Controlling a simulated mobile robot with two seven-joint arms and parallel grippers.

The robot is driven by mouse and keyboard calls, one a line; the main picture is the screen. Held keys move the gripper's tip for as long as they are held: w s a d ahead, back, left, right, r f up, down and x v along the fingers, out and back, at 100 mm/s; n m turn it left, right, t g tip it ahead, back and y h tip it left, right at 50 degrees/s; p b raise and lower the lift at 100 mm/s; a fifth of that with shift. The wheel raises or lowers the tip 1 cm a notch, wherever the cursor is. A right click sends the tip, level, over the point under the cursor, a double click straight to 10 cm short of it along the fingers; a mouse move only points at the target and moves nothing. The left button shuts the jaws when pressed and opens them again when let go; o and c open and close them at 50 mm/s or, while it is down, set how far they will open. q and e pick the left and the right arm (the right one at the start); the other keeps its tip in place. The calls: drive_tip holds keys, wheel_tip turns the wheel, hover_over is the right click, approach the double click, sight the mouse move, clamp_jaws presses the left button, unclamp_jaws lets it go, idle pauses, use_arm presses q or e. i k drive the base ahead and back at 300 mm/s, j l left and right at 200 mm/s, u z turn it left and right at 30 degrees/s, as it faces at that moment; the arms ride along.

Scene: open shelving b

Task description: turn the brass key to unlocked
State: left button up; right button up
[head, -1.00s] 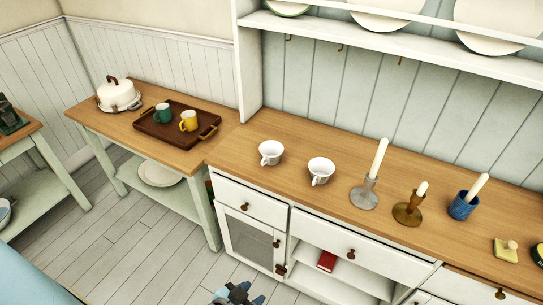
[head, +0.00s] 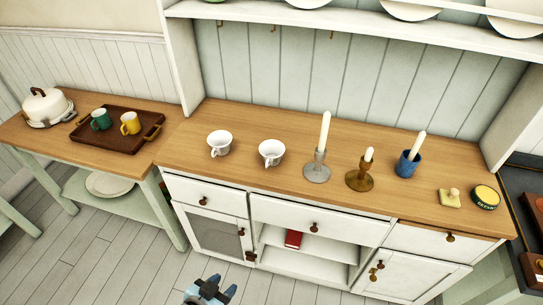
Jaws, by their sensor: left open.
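The brass key (head: 374,274) appears as a small brass-coloured piece on the front of the lower right cupboard door (head: 420,278), close to a small round knob (head: 380,264). It is too small to tell which way it is turned. My left gripper (head: 222,286) is at the bottom edge of the head view, over the floor in front of the dresser. Its blue-tipped fingers are apart, with nothing seen between them. It is well to the left of the key and not touching the dresser. My right gripper is not in view.
The dresser top (head: 245,122) holds two white cups, candlesticks, a blue cup with a candle (head: 408,163) and a round tin (head: 485,197). A side table (head: 50,142) stands left. Floor in front looks clear.

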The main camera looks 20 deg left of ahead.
sight(372, 278)
drive_tip(key=l+z, duration=0.15)
drive_tip(key=z, duration=0.85)
